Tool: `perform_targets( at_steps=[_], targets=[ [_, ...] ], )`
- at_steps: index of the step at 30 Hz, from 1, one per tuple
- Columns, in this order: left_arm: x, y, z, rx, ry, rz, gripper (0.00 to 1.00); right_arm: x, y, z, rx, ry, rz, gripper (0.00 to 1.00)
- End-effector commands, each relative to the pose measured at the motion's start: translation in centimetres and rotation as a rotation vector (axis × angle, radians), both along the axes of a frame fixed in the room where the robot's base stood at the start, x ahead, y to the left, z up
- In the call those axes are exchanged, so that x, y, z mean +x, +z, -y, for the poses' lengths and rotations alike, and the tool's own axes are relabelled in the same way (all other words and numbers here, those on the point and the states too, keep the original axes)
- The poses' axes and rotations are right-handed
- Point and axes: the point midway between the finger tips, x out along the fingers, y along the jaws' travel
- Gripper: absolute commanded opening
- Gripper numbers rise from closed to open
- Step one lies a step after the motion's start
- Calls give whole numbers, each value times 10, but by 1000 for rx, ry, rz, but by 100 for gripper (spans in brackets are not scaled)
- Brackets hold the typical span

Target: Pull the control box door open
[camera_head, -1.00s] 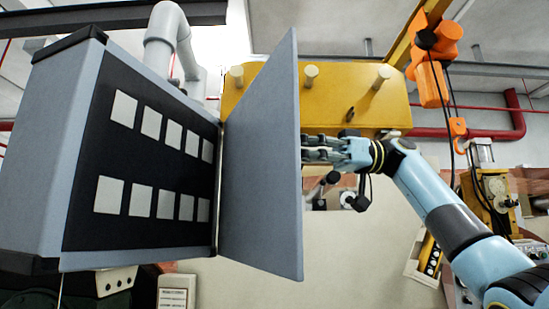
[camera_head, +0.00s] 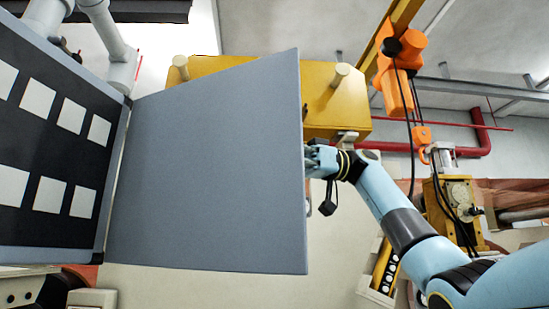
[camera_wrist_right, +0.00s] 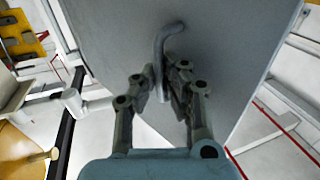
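The control box (camera_head: 55,130) is at the left in the head view, with a dark front inside and several white square panels. Its grey door (camera_head: 210,175) stands wide open from a hinge on the box's right side, showing its plain inner face. My right gripper (camera_head: 312,160) is at the door's free edge, partly hidden behind it. In the right wrist view, the curved grey handle (camera_wrist_right: 161,55) on the door's other face runs between the fingers of my right gripper (camera_wrist_right: 160,76), which are closed in around it. My left gripper is in no view.
A yellow machine block (camera_head: 335,95) with pegs is behind the door. An orange hoist (camera_head: 393,75) with cables hangs at the upper right. Open floor shows below the door.

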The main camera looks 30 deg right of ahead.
Motion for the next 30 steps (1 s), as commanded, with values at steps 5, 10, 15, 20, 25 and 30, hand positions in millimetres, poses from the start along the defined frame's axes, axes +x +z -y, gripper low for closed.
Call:
perform_targets(
  at_steps=[5, 10, 15, 20, 25, 30],
  targets=[
    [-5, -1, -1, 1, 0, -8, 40, 2, -2, -1, -1, -2, -5, 0],
    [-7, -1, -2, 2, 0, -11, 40, 2, -2, -1, -2, -2, -5, 0],
    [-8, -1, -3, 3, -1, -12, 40, 2, -2, -1, -1, -2, -4, 13],
    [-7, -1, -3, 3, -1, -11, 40, 1, -1, -1, -2, -1, -2, 32],
    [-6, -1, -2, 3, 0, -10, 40, 1, -1, -1, -1, -1, -1, 32],
    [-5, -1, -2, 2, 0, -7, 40, 0, 0, 6, -1, -3, -2, 32]
  ],
)
